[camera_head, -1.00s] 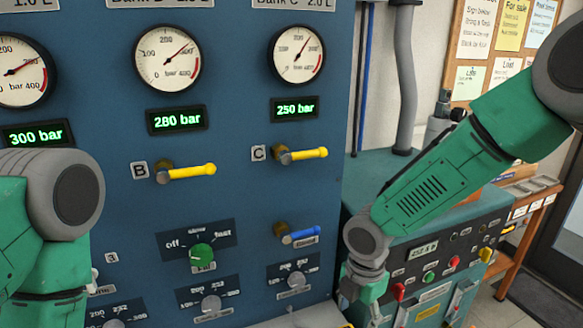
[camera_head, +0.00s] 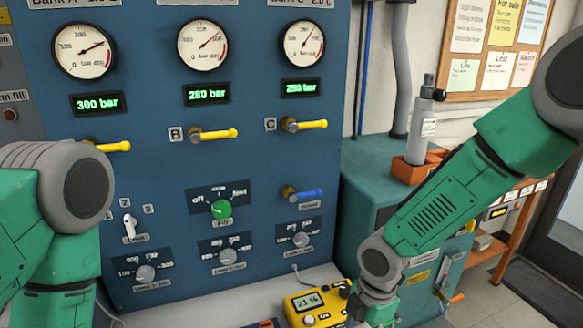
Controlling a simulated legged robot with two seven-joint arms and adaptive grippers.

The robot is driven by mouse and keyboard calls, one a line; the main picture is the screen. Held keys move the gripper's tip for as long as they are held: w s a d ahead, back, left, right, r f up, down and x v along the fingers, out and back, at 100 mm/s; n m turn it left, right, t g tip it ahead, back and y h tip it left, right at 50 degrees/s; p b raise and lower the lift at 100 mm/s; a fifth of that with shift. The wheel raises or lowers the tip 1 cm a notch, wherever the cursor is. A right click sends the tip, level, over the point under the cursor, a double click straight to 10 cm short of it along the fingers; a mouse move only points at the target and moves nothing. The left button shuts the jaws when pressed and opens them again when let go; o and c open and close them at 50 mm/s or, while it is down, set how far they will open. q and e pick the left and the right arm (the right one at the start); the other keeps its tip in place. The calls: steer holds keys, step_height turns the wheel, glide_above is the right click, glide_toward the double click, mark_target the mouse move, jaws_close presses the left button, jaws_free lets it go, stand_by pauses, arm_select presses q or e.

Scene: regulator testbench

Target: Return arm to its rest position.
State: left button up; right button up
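My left arm (camera_head: 62,190) comes in from the left with its elbow bent. Its lower link runs down out of the bottom edge, so the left gripper is hidden below the frame. My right arm (camera_head: 465,190) reaches down from the upper right across the teal cabinet. Its wrist (camera_head: 380,262) is near the bottom, just right of a yellow meter (camera_head: 316,307). The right gripper's fingers are below the frame, so I cannot see whether they hold anything.
The blue panel (camera_head: 160,170) carries gauges, displays reading 300, 280 and 250 bar, yellow handles (camera_head: 220,134), a blue handle (camera_head: 305,193) and a green knob (camera_head: 221,208). A grey bottle (camera_head: 424,125) stands in an orange holder (camera_head: 418,165) on the teal cabinet (camera_head: 365,180).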

steer(key=s+d+f+m+y+b, duration=0.1)
steer(key=s+d+f+m+b, duration=0.3)
steer(key=s+f+m+b, duration=0.75)
steer(key=s+d+f+m+t+h, duration=0.1)
steer(key=s+d+f+m, duration=0.9)
steer(key=s+f, duration=0.2)
steer(key=shift+s+d+f+m+h+b, duration=0.2)
steer(key=shift+s+f+m+h+b, duration=0.2)
steer(key=shift+s, duration=0.55)
steer(key=shift+w+a, duration=0.1)
steer(key=shift+w, duration=0.05)
